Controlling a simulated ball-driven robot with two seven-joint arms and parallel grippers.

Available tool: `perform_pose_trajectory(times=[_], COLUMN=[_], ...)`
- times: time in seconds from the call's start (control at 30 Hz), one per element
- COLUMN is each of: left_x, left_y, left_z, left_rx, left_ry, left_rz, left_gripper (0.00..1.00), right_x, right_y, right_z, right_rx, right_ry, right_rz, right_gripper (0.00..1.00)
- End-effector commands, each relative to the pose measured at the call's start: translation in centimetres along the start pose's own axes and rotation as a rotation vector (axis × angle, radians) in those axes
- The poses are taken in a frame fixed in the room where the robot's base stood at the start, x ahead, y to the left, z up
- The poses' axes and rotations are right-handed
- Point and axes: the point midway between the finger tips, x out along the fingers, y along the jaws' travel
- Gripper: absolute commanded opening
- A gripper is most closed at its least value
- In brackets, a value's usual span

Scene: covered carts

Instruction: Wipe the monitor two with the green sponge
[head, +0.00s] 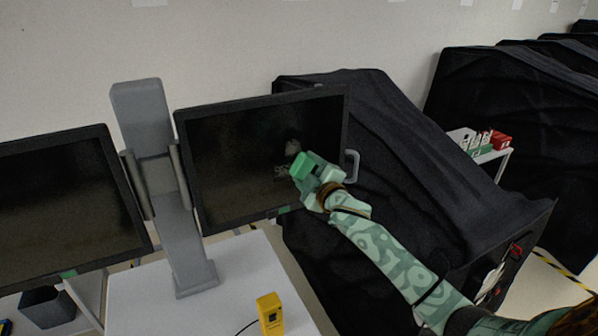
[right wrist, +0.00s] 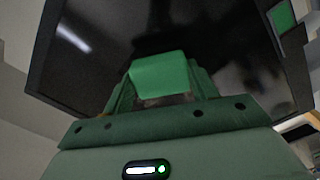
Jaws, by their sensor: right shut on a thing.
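Two dark monitors hang from a grey stand (head: 150,140). I cannot tell whether the sponge touches the screen. My left gripper is not in view.
A white table (head: 140,300) below the monitors carries a yellow device (head: 270,313) with a cable. A black-covered cart (head: 400,160) stands behind and to the right. A dark bin (head: 47,305) is at the lower left. Small items lie on a white cart (head: 485,145) at the right.

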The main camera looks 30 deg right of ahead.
Motion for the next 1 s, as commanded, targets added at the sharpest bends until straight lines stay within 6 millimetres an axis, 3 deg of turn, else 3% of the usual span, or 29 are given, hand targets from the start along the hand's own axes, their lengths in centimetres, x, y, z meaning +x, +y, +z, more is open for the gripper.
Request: perform_pose_trajectory(times=[0.5,0.83,1.0], left_x=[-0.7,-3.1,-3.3], left_y=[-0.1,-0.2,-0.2], left_z=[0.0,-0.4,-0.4], left_rx=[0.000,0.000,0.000], left_ry=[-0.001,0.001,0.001], left_rz=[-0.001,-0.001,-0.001], left_gripper=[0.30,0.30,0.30], right_x=[0.3,0.2,0.1], right_y=[2.1,4.2,3.7], right_z=[3.0,1.7,1.1], right_rx=[-0.002,-0.001,0.002], right_ry=[-0.003,0.001,0.004], right_rz=[0.001,0.005,0.004], right_gripper=[0.35,0.35,0.35])
